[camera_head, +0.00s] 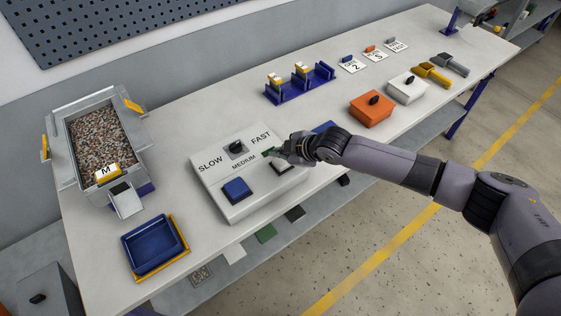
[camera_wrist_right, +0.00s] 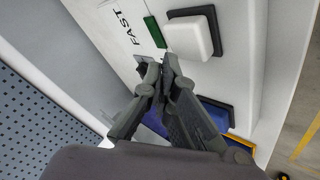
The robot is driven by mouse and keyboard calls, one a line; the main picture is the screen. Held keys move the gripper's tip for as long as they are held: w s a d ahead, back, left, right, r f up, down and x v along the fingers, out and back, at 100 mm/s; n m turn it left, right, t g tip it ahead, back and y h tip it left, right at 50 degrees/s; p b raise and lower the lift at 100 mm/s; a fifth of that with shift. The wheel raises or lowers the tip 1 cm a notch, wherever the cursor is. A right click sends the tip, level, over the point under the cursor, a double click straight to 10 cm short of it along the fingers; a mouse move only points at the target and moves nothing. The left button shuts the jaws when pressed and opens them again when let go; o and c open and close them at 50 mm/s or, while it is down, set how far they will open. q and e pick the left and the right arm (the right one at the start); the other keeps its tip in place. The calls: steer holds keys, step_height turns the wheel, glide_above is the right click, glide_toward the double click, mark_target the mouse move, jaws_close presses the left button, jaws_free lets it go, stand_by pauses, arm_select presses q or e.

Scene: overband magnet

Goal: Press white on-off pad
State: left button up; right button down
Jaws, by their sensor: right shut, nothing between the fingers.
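The white on-off pad (camera_wrist_right: 190,38) sits in a dark frame on a light control box (camera_head: 245,203). In the head view my right gripper mostly covers the pad. My right gripper (camera_wrist_right: 164,62) is shut and empty, its fingertips beside the pad's edge in the wrist view. It also shows over the box in the head view (camera_head: 279,154). I cannot tell whether the tips touch anything. A green strip (camera_wrist_right: 154,32) lies beside the pad. A blue pad (camera_head: 237,190) and a SLOW-MEDIUM-FAST knob (camera_head: 237,147) share the box. My left gripper is out of view.
A hopper of mixed grains (camera_head: 100,140) and a blue tray (camera_head: 152,246) stand left of the box. A blue rack (camera_head: 300,87), an orange box (camera_head: 370,110), a white box (camera_head: 407,90) and scoops (camera_head: 432,75) stand beyond. The table's front edge is close to the control box.

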mark_target(280, 162)
step_height(280, 162, up, 6)
steer(key=p, duration=0.5)
stand_by(0.5)
